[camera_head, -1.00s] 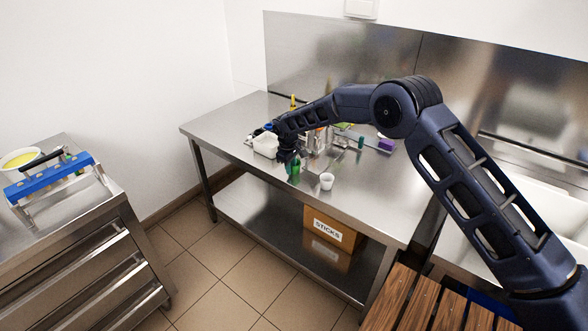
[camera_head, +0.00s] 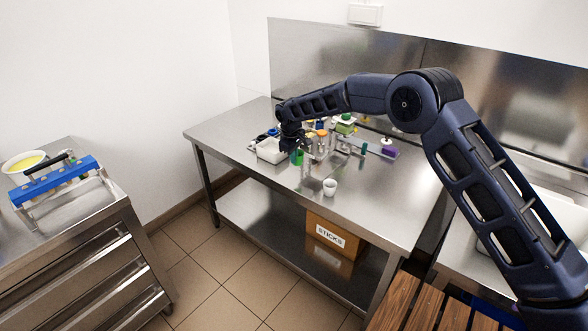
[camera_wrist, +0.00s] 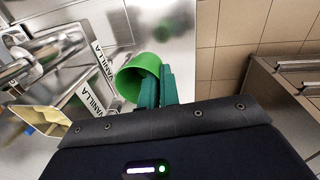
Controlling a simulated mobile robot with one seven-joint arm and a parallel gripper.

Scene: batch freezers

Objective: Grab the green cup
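The green cup (camera_wrist: 136,77) is at my gripper (camera_wrist: 158,88) in the wrist view, tilted, with its open mouth showing. The two teal fingers are close together with the cup's right wall between them. In the head view the green cup (camera_head: 298,157) hangs just under my gripper (camera_head: 291,147), above the front part of the steel table (camera_head: 235,128). The gap under the cup is hard to judge. Part of the cup is hidden by the fingers and wrist.
A white cup (camera_head: 329,187) stands near the table's front edge. A white container (camera_head: 270,150) is left of my gripper. Metal holders, bottles and a purple box (camera_head: 389,152) stand behind and right. A side counter with a blue rack (camera_head: 50,182) stands left.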

